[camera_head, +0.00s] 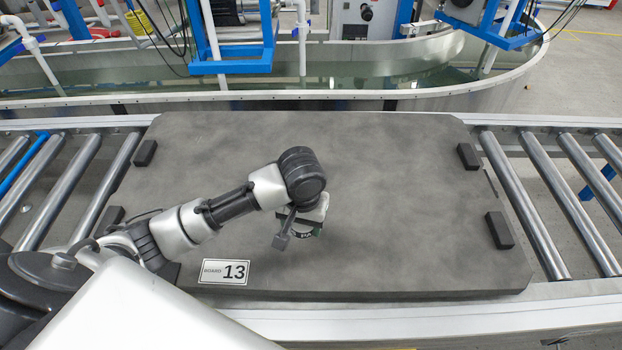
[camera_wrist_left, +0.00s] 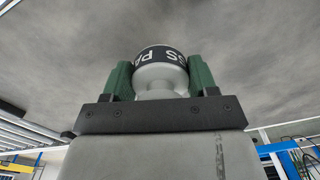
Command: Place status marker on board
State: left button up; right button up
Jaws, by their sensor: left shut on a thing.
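The grey board (camera_head: 400,200) lies flat on the roller conveyor, with a white label reading "BOARD 13" (camera_head: 224,272) at its front left. My left gripper (camera_head: 308,226) is over the middle of the board and mostly hidden by its own wrist. In the left wrist view, the green fingers of my left gripper (camera_wrist_left: 160,80) are shut on the status marker (camera_wrist_left: 160,71). The marker is whitish with a black band and white letters, partly readable. In the head view only a bit of the marker (camera_head: 305,236) shows. I cannot tell whether it touches the board. My right gripper is not in view.
Black blocks (camera_head: 468,156) (camera_head: 499,230) (camera_head: 145,153) sit near the board's edges. Metal rollers (camera_head: 535,200) lie on both sides. A water tank (camera_head: 350,70) with pipes and blue frames stands behind the conveyor. The board's right half is bare.

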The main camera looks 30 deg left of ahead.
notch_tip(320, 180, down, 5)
jog(key=b, duration=0.4)
pick_arm(q)
jog(key=shift+n+t, duration=0.3)
jog(key=shift+n, duration=0.6)
jog(key=w+a+f, duration=0.1)
jog(key=w+a, duration=0.1)
jog(key=w, duration=0.3)
jog(key=w+a+f, duration=0.1)
jog(key=w+a, duration=0.2)
jog(key=w, duration=0.2)
jog(key=w+a+f+b, duration=0.1)
jog(key=w+a+f, duration=0.1)
jog(key=w, duration=0.3)
jog(key=shift+a, duration=0.3)
jog(key=shift+w+a, duration=0.1)
jog(key=shift+w, duration=0.05)
jog(key=shift+f+b, duration=0.5)
jog(key=shift+f, duration=1.55)
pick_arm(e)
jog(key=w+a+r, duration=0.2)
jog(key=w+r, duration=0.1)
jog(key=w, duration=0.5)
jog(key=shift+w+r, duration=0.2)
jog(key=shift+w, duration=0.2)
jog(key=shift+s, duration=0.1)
